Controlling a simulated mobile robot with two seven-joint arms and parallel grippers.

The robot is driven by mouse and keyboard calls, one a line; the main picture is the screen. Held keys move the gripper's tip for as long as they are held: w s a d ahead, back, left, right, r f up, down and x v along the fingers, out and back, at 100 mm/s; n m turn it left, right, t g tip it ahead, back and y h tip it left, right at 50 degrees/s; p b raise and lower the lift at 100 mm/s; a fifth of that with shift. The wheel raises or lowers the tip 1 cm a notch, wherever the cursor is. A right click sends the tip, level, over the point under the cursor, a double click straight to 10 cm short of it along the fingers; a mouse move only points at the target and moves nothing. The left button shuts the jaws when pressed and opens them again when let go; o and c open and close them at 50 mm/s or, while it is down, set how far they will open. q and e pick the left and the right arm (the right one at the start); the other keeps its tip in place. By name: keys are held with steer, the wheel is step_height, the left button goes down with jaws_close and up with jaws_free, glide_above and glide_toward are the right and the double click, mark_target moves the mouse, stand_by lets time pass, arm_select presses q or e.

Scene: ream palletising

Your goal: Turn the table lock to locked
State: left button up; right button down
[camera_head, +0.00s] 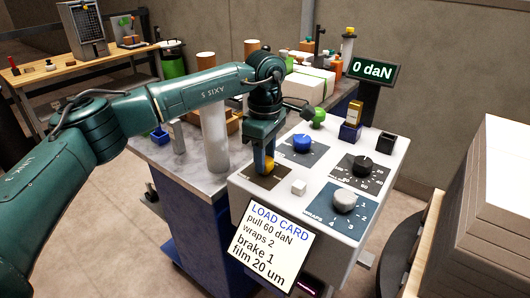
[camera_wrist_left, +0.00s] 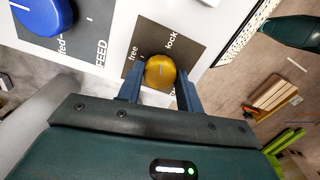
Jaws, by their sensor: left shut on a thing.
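The yellow table lock knob (camera_head: 267,164) sits on a dark plate (camera_head: 252,180) at the near left of the white control panel. In the left wrist view the knob (camera_wrist_left: 160,72) stands between my fingers, and the words "free" and "lock" show on its plate (camera_wrist_left: 183,40). I cannot tell which word the knob points to. My left gripper (camera_head: 264,160) reaches down from above and is shut on the knob; its fingers (camera_wrist_left: 159,90) lie on either side of it. My right gripper does not show.
A blue knob (camera_head: 302,143), a black knob (camera_head: 362,166) and a grey wraps knob (camera_head: 344,201) share the panel. A small white block (camera_head: 298,187) lies near the lock. The load card (camera_head: 270,244) hangs in front. A display (camera_head: 374,71) reads 0 daN. A pale stack (camera_head: 500,190) stands right.

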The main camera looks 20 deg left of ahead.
arm_select(q)
steer(key=m, duration=0.3)
steer(key=shift+d, duration=0.1)
steer(key=shift+m, duration=0.5)
steer(key=o, duration=1)
step_height(320, 180, up, 13)
steer(key=shift+r, duration=0.15)
